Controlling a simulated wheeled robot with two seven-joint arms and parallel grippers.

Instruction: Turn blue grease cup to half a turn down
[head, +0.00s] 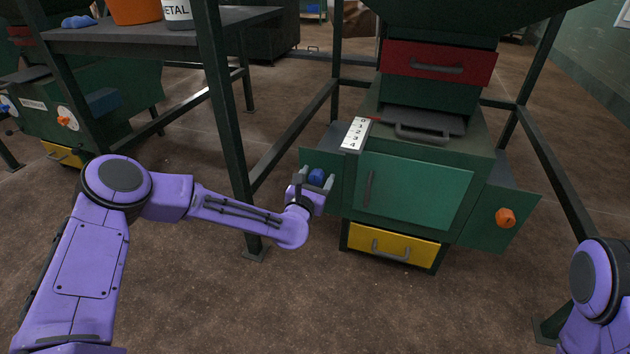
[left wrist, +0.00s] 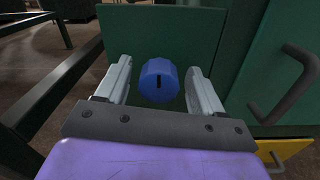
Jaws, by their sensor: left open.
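The blue grease cup (head: 317,177) sits on the left side panel of the green machine. In the left wrist view the cup (left wrist: 159,80) is a round blue knob with a dark upright slot on its face. My left gripper (head: 315,183) is open, with one finger on either side of the cup. In the left wrist view the fingers (left wrist: 158,88) stand apart from the cup, with a gap on both sides. My right gripper is out of view; only part of my right arm shows at the lower right of the head view.
The machine has a green door (head: 415,190), a yellow drawer (head: 393,245), a red drawer (head: 438,62), an orange knob (head: 505,217) and a numbered scale (head: 356,134). A dark frame post (head: 225,120) stands left of the machine, behind my left forearm. Floor in front is clear.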

